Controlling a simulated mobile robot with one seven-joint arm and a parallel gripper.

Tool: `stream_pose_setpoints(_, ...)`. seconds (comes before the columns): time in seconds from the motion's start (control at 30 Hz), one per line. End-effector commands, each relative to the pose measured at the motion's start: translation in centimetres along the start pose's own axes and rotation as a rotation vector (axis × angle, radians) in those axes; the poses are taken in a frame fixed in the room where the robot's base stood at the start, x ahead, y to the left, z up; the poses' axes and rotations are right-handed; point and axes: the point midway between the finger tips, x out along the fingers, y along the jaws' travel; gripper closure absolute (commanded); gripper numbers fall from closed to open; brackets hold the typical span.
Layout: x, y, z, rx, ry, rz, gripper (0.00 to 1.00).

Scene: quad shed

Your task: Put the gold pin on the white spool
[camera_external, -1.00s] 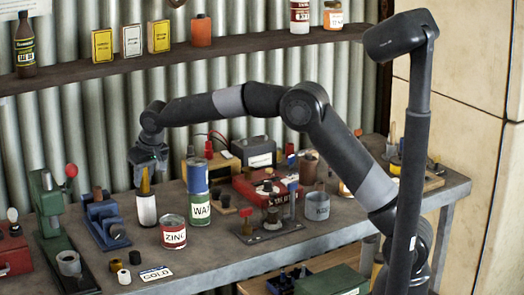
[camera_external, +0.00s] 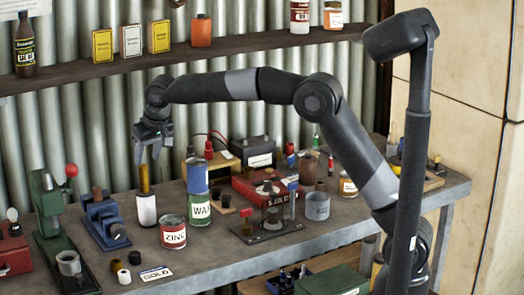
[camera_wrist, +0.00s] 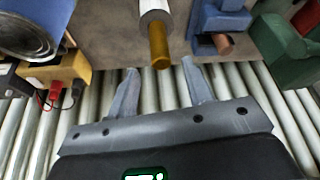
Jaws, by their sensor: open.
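The gold pin (camera_external: 144,179) stands upright on top of the white spool (camera_external: 147,211) on the workbench. In the wrist view the gold pin (camera_wrist: 159,46) sticks out from the end of the white spool (camera_wrist: 152,8), which is cut off by the top edge. My gripper (camera_external: 148,155) is open and empty just above the pin's top. In the wrist view my gripper (camera_wrist: 160,70) has its two fingers apart, with the pin's end lying between and beyond the tips, not gripped.
A blue vise (camera_external: 103,218) stands left of the spool, and a green press (camera_external: 55,225) further left. A red ZINC can (camera_external: 173,233) and a stacked blue can (camera_external: 195,177) over a green WAX can (camera_external: 199,211) stand close on the right. A shelf (camera_external: 180,57) runs along the wall above.

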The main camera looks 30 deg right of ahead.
Motion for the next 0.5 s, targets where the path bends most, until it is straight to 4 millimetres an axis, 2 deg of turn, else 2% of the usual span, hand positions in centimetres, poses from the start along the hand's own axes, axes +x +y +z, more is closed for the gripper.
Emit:
stream_pose_setpoints(0.1, -2.1, 0.0, 0.0, 0.0, 0.001, -0.001, 0.54)
stream_pose_setpoints(0.2, -3.3, 0.0, 0.0, 0.0, 0.0, 0.0, 0.54)
stream_pose_setpoints(0.5, -4.2, 0.0, 0.0, 0.0, -0.001, 0.001, 0.54)
